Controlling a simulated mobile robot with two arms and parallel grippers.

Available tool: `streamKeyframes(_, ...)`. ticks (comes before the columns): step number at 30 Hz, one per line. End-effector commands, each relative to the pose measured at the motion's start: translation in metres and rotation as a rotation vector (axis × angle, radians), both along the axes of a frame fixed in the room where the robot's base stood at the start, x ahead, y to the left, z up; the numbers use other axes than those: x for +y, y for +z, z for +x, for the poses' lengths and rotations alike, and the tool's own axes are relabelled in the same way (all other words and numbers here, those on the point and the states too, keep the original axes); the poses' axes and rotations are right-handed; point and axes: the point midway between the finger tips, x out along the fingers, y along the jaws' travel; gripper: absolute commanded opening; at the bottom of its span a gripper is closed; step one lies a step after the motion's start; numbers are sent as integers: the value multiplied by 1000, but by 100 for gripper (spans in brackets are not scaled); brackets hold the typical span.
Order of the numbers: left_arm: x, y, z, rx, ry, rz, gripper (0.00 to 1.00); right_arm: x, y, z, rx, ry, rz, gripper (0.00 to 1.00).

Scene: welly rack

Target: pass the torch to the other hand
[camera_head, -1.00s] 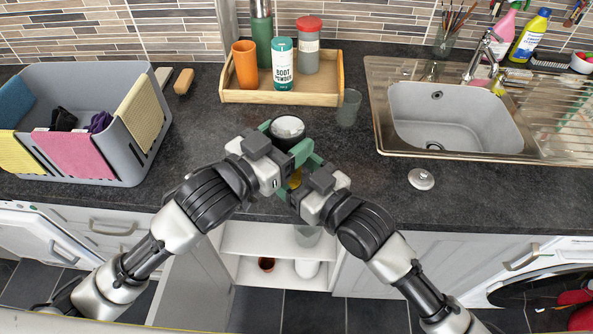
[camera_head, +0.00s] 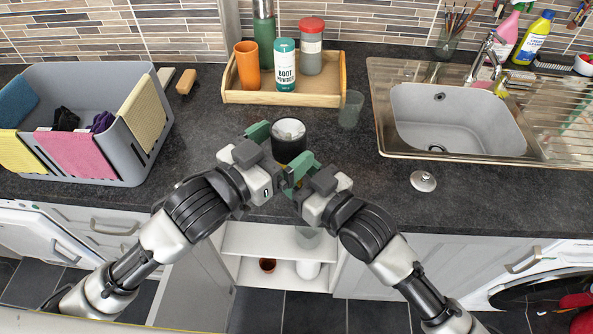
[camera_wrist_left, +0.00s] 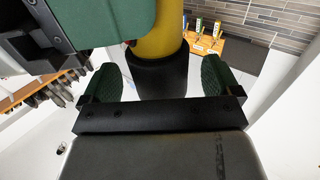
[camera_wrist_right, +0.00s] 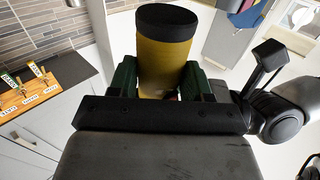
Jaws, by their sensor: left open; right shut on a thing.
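The torch stands roughly upright in front of the counter edge, its dark head with a pale lens (camera_head: 289,130) facing up. My right gripper (camera_head: 298,172) is shut on its yellow body (camera_wrist_right: 166,65), which sits between the green fingers in the right wrist view. My left gripper (camera_head: 272,156) is open at the torch's left. In the left wrist view, the torch's black end (camera_wrist_left: 158,75) lies between the spread fingers with gaps on both sides. Much of the body is hidden by the grippers in the head view.
Behind the torch a wooden tray (camera_head: 235,97) holds bottles and an orange cup. A clear glass (camera_head: 350,108) stands beside it. A grey basket (camera_head: 150,150) is at left, the sink (camera_head: 450,115) at right. A small round metal lid (camera_head: 423,181) lies before the sink.

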Motion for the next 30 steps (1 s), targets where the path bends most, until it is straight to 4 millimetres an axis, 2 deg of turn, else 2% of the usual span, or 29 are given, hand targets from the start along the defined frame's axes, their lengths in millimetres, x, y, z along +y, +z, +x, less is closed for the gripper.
streamKeyframes(6, 25, -1, -28, 3, 0, 1, 92, 0, 1, 0, -2, 0, 2, 23)
streamKeyframes(11, 34, -2, -38, 4, 0, -2, 92, 0, 1, 0, -3, 0, 1, 23)
streamKeyframes(14, 36, -14, -37, 30, -2, -22, 92, 0, 1, 0, -3, 0, 1, 23)
streamKeyframes(17, 37, -44, -32, 92, -8, -67, 92, 0, 1, 0, -2, 0, 2, 23)
streamKeyframes(20, 36, -91, -33, 196, -15, -116, 92, 0, 1, 0, -2, 0, 2, 23)
streamKeyframes(26, 34, -198, -57, 434, 0, -193, 92, 0, 1, 0, -2, 0, 2, 23)
streamKeyframes(30, 32, -273, -73, 567, 83, -252, 92, 0, 1, 0, -2, 0, 2, 23)
